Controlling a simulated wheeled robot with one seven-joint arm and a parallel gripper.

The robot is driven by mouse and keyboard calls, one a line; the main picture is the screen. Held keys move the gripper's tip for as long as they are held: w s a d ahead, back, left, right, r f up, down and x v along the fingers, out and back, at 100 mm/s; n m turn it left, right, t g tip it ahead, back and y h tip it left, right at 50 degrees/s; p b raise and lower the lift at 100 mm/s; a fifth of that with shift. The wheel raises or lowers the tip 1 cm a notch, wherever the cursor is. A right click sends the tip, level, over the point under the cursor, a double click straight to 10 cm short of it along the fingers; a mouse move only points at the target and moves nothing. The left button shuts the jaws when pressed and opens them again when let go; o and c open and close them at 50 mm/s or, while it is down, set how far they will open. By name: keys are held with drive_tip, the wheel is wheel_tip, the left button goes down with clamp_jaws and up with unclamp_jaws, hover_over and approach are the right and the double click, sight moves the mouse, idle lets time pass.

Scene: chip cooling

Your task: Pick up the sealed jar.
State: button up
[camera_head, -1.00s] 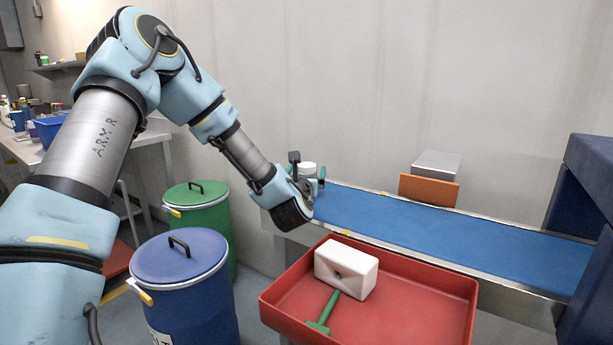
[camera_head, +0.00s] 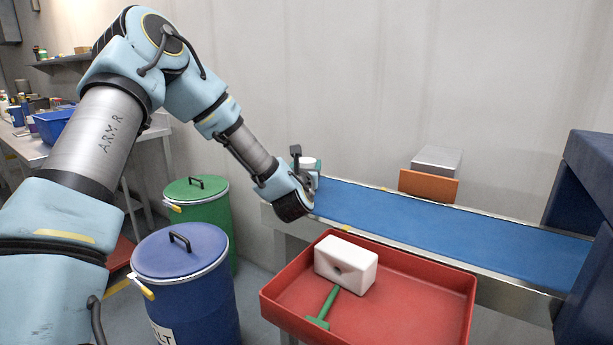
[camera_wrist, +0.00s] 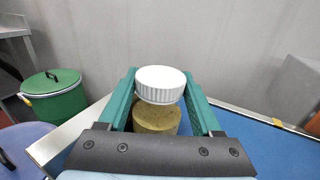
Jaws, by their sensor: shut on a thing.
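The sealed jar has a white ridged lid and an olive-tan body, seen in the wrist view (camera_wrist: 158,118). In the head view only its white lid (camera_head: 307,162) shows clearly, at the left end of the blue conveyor belt (camera_head: 420,225). My gripper (camera_wrist: 162,100) has its green fingers on both sides of the jar and is shut on it. The jar is upright. Its lower part is hidden behind the gripper's dark palm, so I cannot tell whether its base touches the belt.
A red tray (camera_head: 420,317) with a white block (camera_head: 346,264) and a green tool (camera_head: 324,309) stands in front of the conveyor. A blue drum (camera_head: 185,262) and a green drum (camera_head: 196,207) stand left. An orange panel (camera_head: 428,187) stands behind the belt. The belt's middle is clear.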

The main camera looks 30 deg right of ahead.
drive_tip(key=c, duration=0.5)
drive_tip(key=shift+r, duration=0.15)
